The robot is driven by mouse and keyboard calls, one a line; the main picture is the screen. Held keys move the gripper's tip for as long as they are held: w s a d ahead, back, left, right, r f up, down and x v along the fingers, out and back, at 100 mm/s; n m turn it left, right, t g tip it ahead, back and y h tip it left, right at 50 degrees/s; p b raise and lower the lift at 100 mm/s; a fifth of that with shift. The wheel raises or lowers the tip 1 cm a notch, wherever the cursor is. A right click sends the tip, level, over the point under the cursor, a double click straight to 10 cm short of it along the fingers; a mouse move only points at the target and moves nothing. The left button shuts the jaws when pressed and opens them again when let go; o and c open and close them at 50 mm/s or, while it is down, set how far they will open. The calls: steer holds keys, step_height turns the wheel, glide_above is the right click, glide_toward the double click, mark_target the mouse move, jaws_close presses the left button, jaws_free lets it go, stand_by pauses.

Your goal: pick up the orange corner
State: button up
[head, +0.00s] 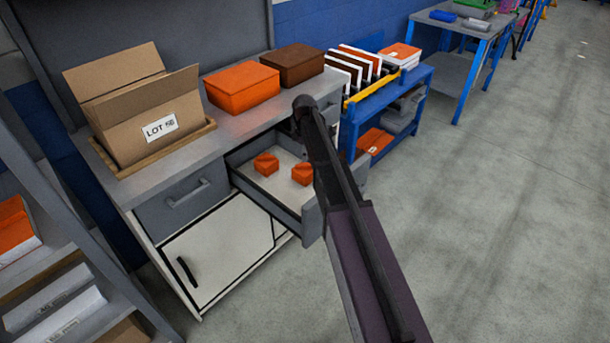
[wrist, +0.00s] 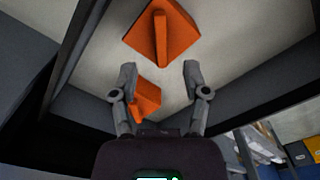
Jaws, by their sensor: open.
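Two orange corners lie in the open drawer (head: 235,178). In the head view, one orange corner (head: 265,163) is further left and the other orange corner (head: 302,174) is beside my arm. In the wrist view, a large orange corner (wrist: 160,33) with a raised ridge lies beyond my fingertips. A smaller-looking orange corner (wrist: 148,97) shows between my fingers, partly hidden by the left one. My gripper (wrist: 159,70) is open and points into the drawer. Neither corner is held. I cannot make out my gripper in the head view, where my arm covers part of the drawer.
The drawer's walls close in around my gripper. On the counter stand a cardboard box (head: 135,105), an orange box (head: 242,88) and a brown box (head: 292,65). A blue cart (head: 402,97) with panels stands to the right. The floor (head: 500,210) at right is clear.

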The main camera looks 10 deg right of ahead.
mark_target(304, 165)
steer(key=shift+f+b, duration=2.65)
jaws_close()
